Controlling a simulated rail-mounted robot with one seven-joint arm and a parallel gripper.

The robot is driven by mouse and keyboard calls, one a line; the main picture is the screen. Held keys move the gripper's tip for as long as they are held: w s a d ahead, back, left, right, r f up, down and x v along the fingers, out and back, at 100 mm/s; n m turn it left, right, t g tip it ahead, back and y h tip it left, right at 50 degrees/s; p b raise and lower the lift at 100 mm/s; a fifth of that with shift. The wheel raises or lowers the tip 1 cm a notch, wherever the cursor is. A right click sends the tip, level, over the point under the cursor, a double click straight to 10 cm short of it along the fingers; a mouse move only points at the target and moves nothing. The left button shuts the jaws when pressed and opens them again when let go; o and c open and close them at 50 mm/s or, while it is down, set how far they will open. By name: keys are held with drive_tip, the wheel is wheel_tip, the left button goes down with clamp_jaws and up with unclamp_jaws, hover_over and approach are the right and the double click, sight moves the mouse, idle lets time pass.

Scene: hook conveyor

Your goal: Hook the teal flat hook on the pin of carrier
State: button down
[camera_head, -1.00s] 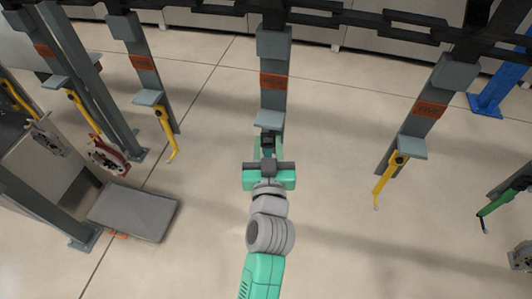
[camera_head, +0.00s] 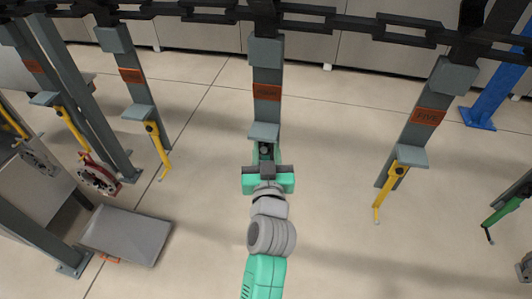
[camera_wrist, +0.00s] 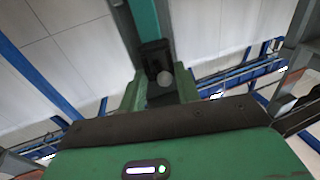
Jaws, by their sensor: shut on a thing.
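My gripper (camera_head: 267,155) is at the middle of the head view, just below the ledge of the middle carrier (camera_head: 267,70). It is shut on the teal flat hook (camera_head: 255,153), of which only a small part shows there. In the wrist view the teal hook (camera_wrist: 145,20) runs up from a dark block with a round grey knob, between my green fingers (camera_wrist: 160,92). The carrier's grey upright (camera_wrist: 124,28) shows beside the hook, to its left. The middle carrier's pin is hidden, so I cannot tell whether the hook touches it.
Neighbouring carriers have yellow hooks hanging at left (camera_head: 158,150) and right (camera_head: 385,195). A green hook (camera_head: 505,210) hangs at far right. A dark chain (camera_head: 300,18) runs along the top. A grey tray (camera_head: 127,235) is at lower left. Floor between the middle and right carriers is clear.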

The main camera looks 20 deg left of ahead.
drive_tip(key=shift+d+f, duration=0.1)
idle(0.3)
drive_tip(key=c, duration=0.9)
unclamp_jaws()
drive_tip(key=shift+w, duration=0.1)
drive_tip(key=b+v, duration=0.1)
drive_tip(key=v, duration=0.6)
drive_tip(key=shift+s+d, duration=0.15)
drive_tip(key=shift+s, duration=0.25)
